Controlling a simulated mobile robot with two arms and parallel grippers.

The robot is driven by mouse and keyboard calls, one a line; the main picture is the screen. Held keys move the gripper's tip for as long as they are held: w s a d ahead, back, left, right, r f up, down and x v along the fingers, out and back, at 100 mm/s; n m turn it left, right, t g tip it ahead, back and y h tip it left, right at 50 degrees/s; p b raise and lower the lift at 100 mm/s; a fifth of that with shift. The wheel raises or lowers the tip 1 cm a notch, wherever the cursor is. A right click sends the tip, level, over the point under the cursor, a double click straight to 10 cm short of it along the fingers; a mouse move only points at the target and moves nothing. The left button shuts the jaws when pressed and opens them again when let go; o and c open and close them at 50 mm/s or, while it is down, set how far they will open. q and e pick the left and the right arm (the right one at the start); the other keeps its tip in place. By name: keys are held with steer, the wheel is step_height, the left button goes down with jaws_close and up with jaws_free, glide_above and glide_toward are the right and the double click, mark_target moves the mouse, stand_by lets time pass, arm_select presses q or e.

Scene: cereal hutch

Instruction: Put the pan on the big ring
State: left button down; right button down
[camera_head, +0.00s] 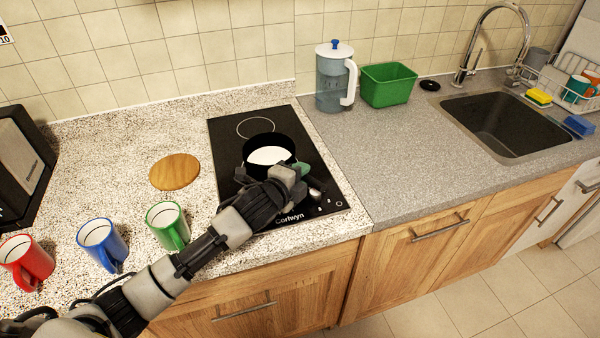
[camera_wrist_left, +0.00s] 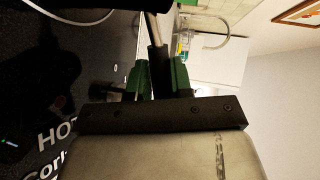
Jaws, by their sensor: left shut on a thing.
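The pan (camera_head: 268,140) is black outside with a white inside or contents, and it appears upright over the front part of the black hob (camera_head: 226,150). One thin white ring (camera_head: 256,127) shows on the hob behind the pan; any ring under the pan is hidden. I cannot tell whether the pan's base touches the hob. My left gripper (camera_head: 294,172), with green fingertips, is at the pan's near right side, shut on its handle. In the left wrist view the dark handle (camera_wrist_left: 158,62) runs between the green fingers. My right gripper is not in view.
Green (camera_head: 168,223), blue (camera_head: 101,243) and red (camera_head: 26,261) mugs stand near the left counter's front, by a round wooden board (camera_head: 175,171). A water jug (camera_head: 334,80) and green tub (camera_head: 387,84) stand right of the hob. The grey counter (camera_head: 380,150) before them is clear.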

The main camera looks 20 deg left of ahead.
arm_select(q)
steer(key=c, duration=1.4)
jaws_free()
steer(key=shift+f, duration=0.15)
steer(key=o, duration=0.4)
steer(key=shift+r, duration=0.2)
steer(key=b+v, duration=0.1)
steer(key=v, duration=1.1)
steer(key=shift+r, duration=0.1)
